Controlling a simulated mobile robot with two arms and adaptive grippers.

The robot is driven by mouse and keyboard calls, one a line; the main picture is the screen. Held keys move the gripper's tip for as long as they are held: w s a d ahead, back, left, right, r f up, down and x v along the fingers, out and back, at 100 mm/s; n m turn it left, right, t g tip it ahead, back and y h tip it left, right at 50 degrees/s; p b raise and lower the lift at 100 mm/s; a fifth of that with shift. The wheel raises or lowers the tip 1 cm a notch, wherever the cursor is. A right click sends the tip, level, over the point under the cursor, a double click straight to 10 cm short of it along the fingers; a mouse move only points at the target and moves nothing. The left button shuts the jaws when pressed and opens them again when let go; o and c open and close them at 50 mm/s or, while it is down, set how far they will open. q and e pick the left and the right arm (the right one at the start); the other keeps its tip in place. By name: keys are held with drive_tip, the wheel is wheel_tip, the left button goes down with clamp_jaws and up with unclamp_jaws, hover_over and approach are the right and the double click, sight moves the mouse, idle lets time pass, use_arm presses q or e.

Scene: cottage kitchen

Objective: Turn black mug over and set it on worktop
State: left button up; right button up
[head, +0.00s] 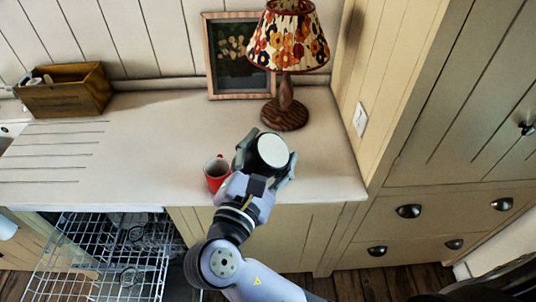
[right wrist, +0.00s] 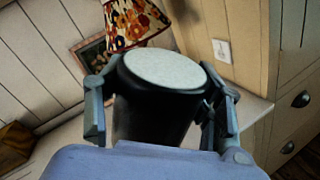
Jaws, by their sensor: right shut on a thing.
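The black mug (head: 248,154) is held above the front part of the pale worktop (head: 325,160) in the head view. My right gripper (head: 266,168) is shut on its sides, one finger on each side. In the right wrist view the black mug (right wrist: 150,120) stands between the two fingers (right wrist: 160,100), slightly tilted. A flat pale disc, which looks like its base, faces up. No handle shows on it. Whether its lower end touches the worktop is hidden by my gripper and wrist. My left gripper is not in view.
A red mug (head: 215,174) stands close to the left of my gripper. A lamp (head: 285,108) and a framed picture (head: 232,60) stand behind. A wooden box (head: 64,97) is at the back left. An open dishwasher rack (head: 85,262) is below. The worktop is clear to the right.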

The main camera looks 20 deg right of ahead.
drive_tip(key=shift+f+m+b, duration=0.15)
drive_tip(key=shift+m+b, duration=0.15)
drive_tip(key=shift+b, duration=0.05)
drive_tip(key=m+b, duration=0.4)
drive_tip(key=m, duration=0.1)
drive_tip(key=shift+f, duration=0.2)
drive_tip(key=shift+r+m+b, duration=0.15)
drive_tip(key=shift+m+b, duration=0.2)
drive_tip(key=shift+m, duration=0.15)
drive_tip(key=shift+r, duration=0.3)
